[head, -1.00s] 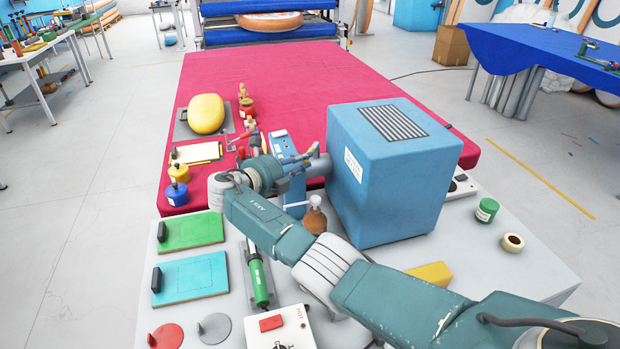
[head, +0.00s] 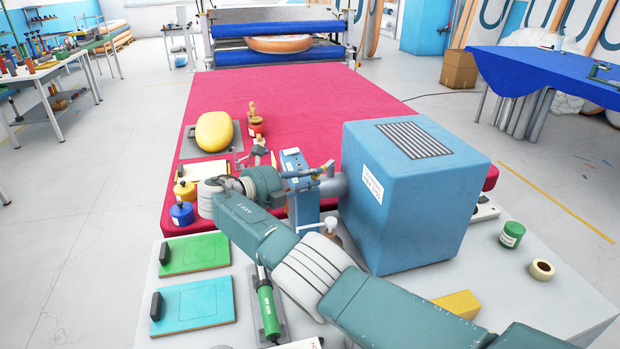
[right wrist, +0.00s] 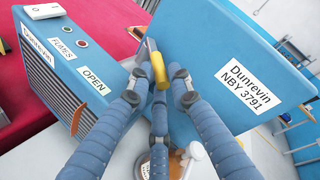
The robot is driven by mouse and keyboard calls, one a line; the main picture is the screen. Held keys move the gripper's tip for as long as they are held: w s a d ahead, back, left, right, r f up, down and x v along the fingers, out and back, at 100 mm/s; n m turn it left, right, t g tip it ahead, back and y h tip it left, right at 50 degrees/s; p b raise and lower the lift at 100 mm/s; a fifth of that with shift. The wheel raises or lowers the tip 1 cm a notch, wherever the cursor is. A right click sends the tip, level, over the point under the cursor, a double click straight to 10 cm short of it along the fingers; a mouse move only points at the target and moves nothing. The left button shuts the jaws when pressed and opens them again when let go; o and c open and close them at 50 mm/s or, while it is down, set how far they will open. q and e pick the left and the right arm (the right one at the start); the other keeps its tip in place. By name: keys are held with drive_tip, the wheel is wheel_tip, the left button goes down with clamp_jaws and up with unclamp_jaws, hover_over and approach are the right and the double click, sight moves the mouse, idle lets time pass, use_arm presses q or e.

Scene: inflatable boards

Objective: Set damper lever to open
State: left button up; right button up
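In the right wrist view, a lever with a yellow handle (right wrist: 158,70) and a grey metal plate stands between the small blue box (right wrist: 60,70) and the large blue box (right wrist: 225,75). The small box carries an OPEN label (right wrist: 93,80). My right gripper (right wrist: 158,88) is open; its blue fingers lie around the yellow handle, with gaps showing at both sides. In the head view my right gripper (head: 312,172) is at the small blue box (head: 303,205), left of the large blue box (head: 410,190); the lever is hard to make out there. My left gripper is not in view.
A brown bottle (head: 331,238) stands below my gripper. Blue and yellow pots (head: 181,213), a green board (head: 195,253) and a cyan board (head: 192,304) lie left.

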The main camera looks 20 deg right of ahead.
drive_tip(key=shift+o, duration=0.9)
drive_tip(key=shift+r, duration=0.25)
drive_tip(key=shift+s+f, duration=0.1)
drive_tip(key=shift+f, duration=0.05)
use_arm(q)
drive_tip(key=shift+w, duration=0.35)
use_arm(e)
drive_tip(key=v, duration=1.2)
drive_tip(key=shift+c, duration=0.3)
